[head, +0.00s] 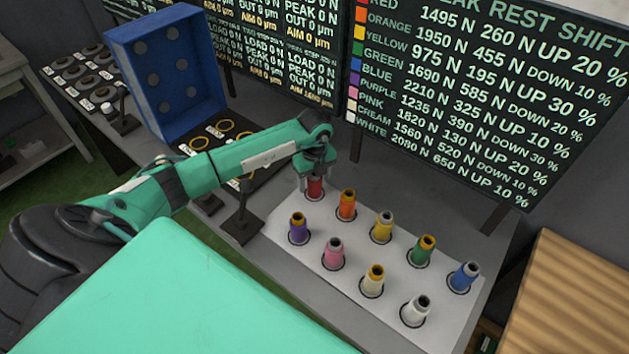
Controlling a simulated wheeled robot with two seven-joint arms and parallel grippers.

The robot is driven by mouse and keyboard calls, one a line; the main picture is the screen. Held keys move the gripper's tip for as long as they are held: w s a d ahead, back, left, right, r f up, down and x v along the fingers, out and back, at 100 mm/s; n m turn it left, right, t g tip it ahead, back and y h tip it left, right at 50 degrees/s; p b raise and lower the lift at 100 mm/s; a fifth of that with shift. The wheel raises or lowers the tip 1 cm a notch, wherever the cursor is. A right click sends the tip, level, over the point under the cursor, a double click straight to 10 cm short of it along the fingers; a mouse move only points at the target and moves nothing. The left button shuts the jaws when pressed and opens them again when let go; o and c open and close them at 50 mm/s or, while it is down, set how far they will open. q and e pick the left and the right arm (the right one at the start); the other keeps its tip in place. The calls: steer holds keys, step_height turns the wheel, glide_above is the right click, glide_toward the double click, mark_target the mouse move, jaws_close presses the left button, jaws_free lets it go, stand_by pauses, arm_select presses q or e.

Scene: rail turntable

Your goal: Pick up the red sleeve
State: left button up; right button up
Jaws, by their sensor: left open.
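The red sleeve (315,188) stands upright in the back left spot of the white board (322,254). My left gripper (315,172) points down right over it, with its fingers at the sleeve's upper part. The jaws are open. The sleeve's top is hidden by the gripper, and I cannot tell whether the fingers touch it. My right gripper does not show.
Orange (347,204), yellow (381,227), purple (299,229) and pink (333,253) sleeves stand close by, with green, blue, cream and white ones further right. A black stand (244,222) and a blue box (168,70) are left. Dark text boards (480,100) rise behind.

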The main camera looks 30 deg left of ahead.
arm_select(q)
steer(key=c, duration=1.3)
steer(key=shift+w+r, duration=0.1)
